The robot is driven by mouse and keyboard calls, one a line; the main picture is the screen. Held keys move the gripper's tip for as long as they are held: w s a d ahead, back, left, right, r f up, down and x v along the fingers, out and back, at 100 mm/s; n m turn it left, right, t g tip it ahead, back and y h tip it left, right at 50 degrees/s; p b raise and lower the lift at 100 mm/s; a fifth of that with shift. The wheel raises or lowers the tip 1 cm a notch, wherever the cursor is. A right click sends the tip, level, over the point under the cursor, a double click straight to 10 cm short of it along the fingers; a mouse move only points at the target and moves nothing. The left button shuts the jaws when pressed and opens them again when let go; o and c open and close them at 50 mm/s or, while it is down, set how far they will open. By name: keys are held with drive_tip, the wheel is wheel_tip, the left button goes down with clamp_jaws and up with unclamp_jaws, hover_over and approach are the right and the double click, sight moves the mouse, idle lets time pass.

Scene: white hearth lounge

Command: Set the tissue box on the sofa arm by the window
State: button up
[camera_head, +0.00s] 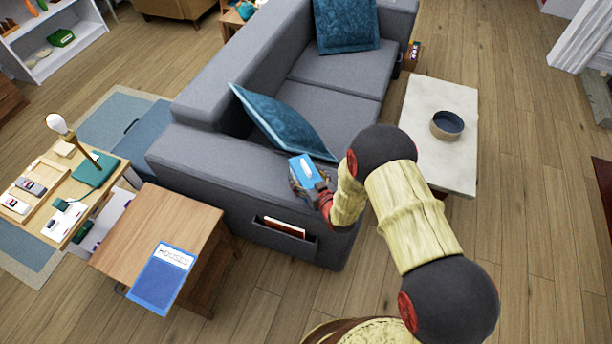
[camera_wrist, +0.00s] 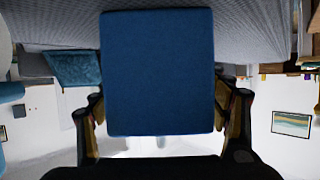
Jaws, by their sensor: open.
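The tissue box (camera_head: 303,167) is blue with a pale slot on top. It stands on the near sofa arm (camera_head: 215,165), close to that arm's right end, in the head view. In the wrist view the blue box (camera_wrist: 158,75) fills the middle, its edge against the grey sofa fabric (camera_wrist: 255,28). My gripper (camera_head: 309,181) is at the box with its fingers open, one on each side. Whether the fingers touch the box I cannot tell. The box's underside is hidden. No window shows in the head view.
Teal cushions (camera_head: 283,122) lie on the sofa. A side pocket (camera_head: 285,228) holds papers below the arm. A wooden side table (camera_head: 160,225) with a blue book stands left. A pale coffee table (camera_head: 440,95) with a dark bowl (camera_head: 447,124) stands right. Open floor lies further right.

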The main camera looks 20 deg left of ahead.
drive_tip(key=p+v, duration=0.2)
drive_tip(key=v, duration=1)
drive_tip(key=w+d+r+m+h, duration=0.1)
drive_tip(key=w+d+r+h, duration=0.1)
drive_tip(key=w+d+r, duration=0.35)
drive_tip(key=w+d+r+m+h, duration=0.1)
drive_tip(key=w+d+r+h, duration=0.15)
drive_tip(key=r, duration=0.55)
drive_tip(key=s+d+r+m+h, duration=0.2)
drive_tip(key=d+r, duration=0.7)
drive_tip(key=r, duration=0.3)
drive_tip(key=s+d+r+m+g+h, duration=0.2)
drive_tip(key=s+d+r, duration=0.6)
drive_tip(key=s+r, duration=0.1)
drive_tip(key=s+d+r+m+g, duration=0.1)
drive_tip(key=s+d+r, duration=0.1)
drive_tip(key=s, duration=0.7)
drive_tip(key=s+d+r+m+g, duration=0.1)
drive_tip(key=s+d+r, duration=0.1)
drive_tip(key=s, duration=0.8)
drive_tip(key=shift+d+r+g, duration=0.25)
drive_tip(key=shift+r+g, duration=0.05)
drive_tip(key=shift+r, duration=0.5)
